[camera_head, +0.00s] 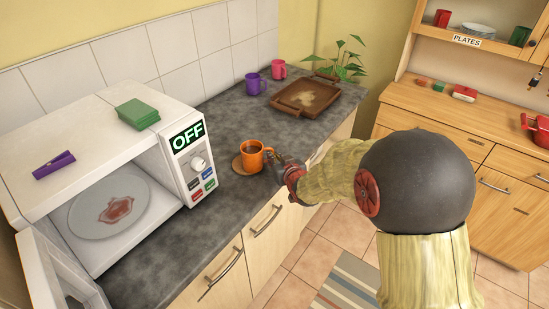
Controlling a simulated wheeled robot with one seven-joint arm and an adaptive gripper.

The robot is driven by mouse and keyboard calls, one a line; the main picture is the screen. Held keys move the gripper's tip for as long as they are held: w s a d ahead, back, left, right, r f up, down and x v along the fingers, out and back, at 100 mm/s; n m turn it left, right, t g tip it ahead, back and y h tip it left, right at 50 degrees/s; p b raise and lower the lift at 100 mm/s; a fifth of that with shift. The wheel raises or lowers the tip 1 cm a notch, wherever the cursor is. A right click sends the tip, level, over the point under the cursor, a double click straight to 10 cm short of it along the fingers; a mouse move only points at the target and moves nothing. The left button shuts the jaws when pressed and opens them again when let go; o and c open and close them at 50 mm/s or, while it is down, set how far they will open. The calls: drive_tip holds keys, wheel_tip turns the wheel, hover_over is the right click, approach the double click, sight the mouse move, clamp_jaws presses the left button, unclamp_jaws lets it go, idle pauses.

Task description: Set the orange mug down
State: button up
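The orange mug (251,156) stands upright at the counter's front part, right of the microwave, with dark liquid inside. It appears to rest on or just above a round brown coaster or saucer (238,165); I cannot tell whether they touch. My gripper (274,158) is at the mug's right side, by its handle. The fingertips are small and partly hidden by the mug and my wrist, so I cannot tell whether they are closed on the handle.
A white microwave (167,148) stands open at left, with a stained plate (85,215) inside. A brown tray (323,89), a purple mug (252,84) and a pink mug (279,69) stand farther back. The grey counter (222,125) is clear behind the orange mug.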

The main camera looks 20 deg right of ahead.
drive_tip(key=o, duration=0.4)
drive_tip(key=shift+r, duration=0.15)
